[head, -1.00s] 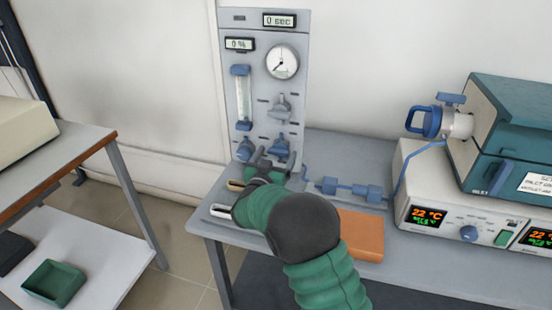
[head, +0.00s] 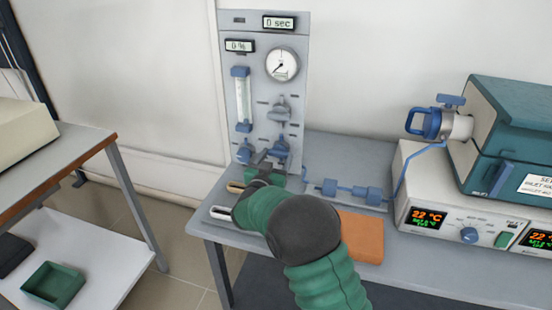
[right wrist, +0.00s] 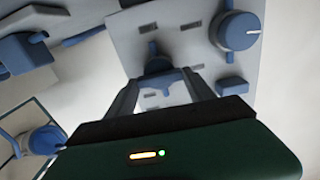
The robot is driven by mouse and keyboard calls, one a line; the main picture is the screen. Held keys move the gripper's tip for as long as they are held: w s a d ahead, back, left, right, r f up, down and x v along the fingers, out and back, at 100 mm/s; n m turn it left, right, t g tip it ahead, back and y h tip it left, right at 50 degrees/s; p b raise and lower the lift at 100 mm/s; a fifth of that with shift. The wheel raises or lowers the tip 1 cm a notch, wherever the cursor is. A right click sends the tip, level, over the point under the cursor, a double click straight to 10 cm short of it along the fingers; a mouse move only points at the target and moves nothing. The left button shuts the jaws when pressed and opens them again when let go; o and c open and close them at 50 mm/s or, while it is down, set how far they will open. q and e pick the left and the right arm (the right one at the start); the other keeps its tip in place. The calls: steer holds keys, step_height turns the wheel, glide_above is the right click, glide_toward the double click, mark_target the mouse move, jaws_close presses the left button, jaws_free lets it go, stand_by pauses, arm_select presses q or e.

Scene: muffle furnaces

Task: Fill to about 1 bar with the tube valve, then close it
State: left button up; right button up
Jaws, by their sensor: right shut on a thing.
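The grey gas panel (head: 232,75) stands upright at the back of the table. Its round gauge (head: 282,64) has a needle pointing to the lower left; the scale is too small to read. Blue valve knobs sit low on the panel, one at left (head: 245,151) and one at right (head: 280,148). My right gripper (head: 264,157) is in front of these lower knobs. In the right wrist view, my right gripper (right wrist: 157,76) is shut on a blue valve knob (right wrist: 158,64); which valve it is cannot be told. My left gripper is not in view.
A blue tube (head: 398,175) runs to the furnace (head: 510,120) on its controller (head: 450,205) at right. An orange block (head: 362,236) lies beside my arm. Displays on the panel read "0 %" (head: 240,46) and "0 sec" (head: 279,22).

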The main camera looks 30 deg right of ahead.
steer(key=m+b, duration=0.1)
steer(key=m, duration=0.3)
steer(key=shift+f+b, duration=0.15)
steer(key=shift+b, duration=0.25)
steer(key=m+b, duration=0.2)
steer(key=m, duration=0.2)
steer(key=shift+f+m+b, duration=0.15)
steer(key=shift+m+b, duration=0.2)
steer(key=shift+m, duration=0.05)
steer(key=shift+s+d+f+m+b, duration=0.1)
steer(key=shift+m+b, duration=1.7)
steer(key=shift+m, duration=0.4)
steer(key=shift+s+f+m+b, duration=0.1)
steer(key=shift+m+b, duration=1.65)
steer(key=shift+m, duration=0.45)
steer(key=o, duration=1.1)
steer(key=shift+o, duration=1.4)
steer(key=shift+r, duration=0.15)
